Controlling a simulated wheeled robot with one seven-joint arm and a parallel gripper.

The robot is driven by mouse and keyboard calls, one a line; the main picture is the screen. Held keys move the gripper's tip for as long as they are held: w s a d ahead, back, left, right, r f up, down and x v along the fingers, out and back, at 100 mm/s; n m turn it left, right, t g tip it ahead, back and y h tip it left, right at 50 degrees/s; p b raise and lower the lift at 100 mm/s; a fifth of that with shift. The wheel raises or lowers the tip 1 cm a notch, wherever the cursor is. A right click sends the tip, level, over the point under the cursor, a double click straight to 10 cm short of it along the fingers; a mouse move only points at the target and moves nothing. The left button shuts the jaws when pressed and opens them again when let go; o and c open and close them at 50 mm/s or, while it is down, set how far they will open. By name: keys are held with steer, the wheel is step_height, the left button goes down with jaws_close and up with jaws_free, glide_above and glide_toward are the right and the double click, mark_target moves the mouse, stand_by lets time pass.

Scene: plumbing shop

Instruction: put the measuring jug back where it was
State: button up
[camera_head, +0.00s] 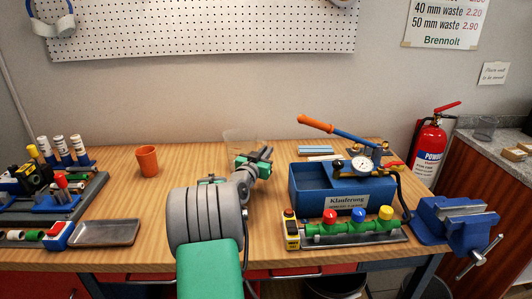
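A clear, see-through shape that looks like the measuring jug (238,136) shows faintly at the back of the wooden bench, just beyond my gripper. Its lower part is hidden behind my gripper and its outline is hard to make out. My gripper (258,160) is over the middle of the bench, pointing away from the camera. The fingers are small and partly hidden, so I cannot tell whether they touch or hold the jug.
An orange cup (147,161) stands left of my arm on the wooden bench (180,215). A metal tray (105,232) lies front left. A blue test pump (340,190), a valve manifold (345,230) and a blue vise (455,217) crowd the right.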

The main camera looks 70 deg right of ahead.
steer(key=o, duration=0.4)
steer(key=shift+r, duration=0.2)
steer(key=a+b, duration=0.1)
steer(key=a, duration=1.1)
steer(key=shift+s, duration=0.15)
